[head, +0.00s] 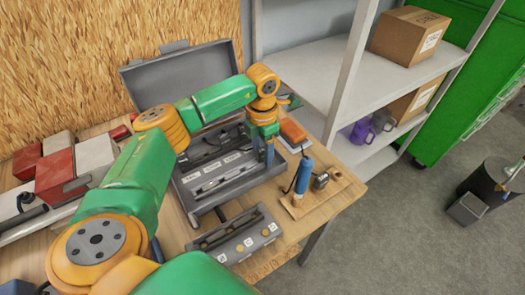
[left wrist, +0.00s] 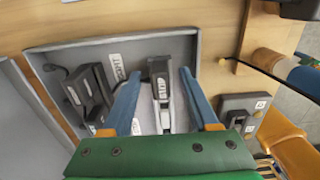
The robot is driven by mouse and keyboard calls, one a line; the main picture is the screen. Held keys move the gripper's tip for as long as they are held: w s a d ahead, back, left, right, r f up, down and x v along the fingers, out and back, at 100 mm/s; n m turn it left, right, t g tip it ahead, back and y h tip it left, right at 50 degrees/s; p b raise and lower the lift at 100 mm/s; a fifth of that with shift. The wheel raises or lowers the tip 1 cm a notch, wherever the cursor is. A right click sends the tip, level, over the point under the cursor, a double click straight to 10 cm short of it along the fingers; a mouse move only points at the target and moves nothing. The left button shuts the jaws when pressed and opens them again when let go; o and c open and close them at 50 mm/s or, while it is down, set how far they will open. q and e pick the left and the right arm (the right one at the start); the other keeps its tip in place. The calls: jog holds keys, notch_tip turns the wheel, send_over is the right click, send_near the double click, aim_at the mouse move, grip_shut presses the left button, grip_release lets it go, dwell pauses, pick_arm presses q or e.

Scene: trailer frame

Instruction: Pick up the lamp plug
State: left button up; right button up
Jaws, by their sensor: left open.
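The grey open case (head: 185,205) stands on the wooden bench, with dark and grey plug-like pieces and white labels inside it. My left gripper (head: 263,162) points down over its right end, blue fingers apart. In the left wrist view, a grey and black plug (left wrist: 160,92) lies in the case's tray (left wrist: 60,55) between the two open fingers (left wrist: 157,77), apart from both. Two darker plugs (left wrist: 88,92) lie left of the fingers, beside a white label (left wrist: 117,67). The labels are too small to read surely, so I cannot tell which plug is the lamp's. My right gripper is not seen.
A grey socket box (head: 238,238) with lettered labels sits at the bench's front edge. A blue cylinder (head: 304,175) stands on a wooden board to the right, near an orange block (head: 293,131). Red and grey blocks (head: 62,170) fill the left. A shelf (head: 385,85) stands behind.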

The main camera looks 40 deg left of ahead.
aim_at(263, 149)
pick_arm(q)
jog(key=c, duration=0.9)
notch_tip(263, 149, up, 7)
jog(key=shift+r+b, duration=0.15)
jog(key=shift+b, duration=0.75)
jog(key=shift+r+p, duration=0.4)
jog(key=shift+r, duration=1.1)
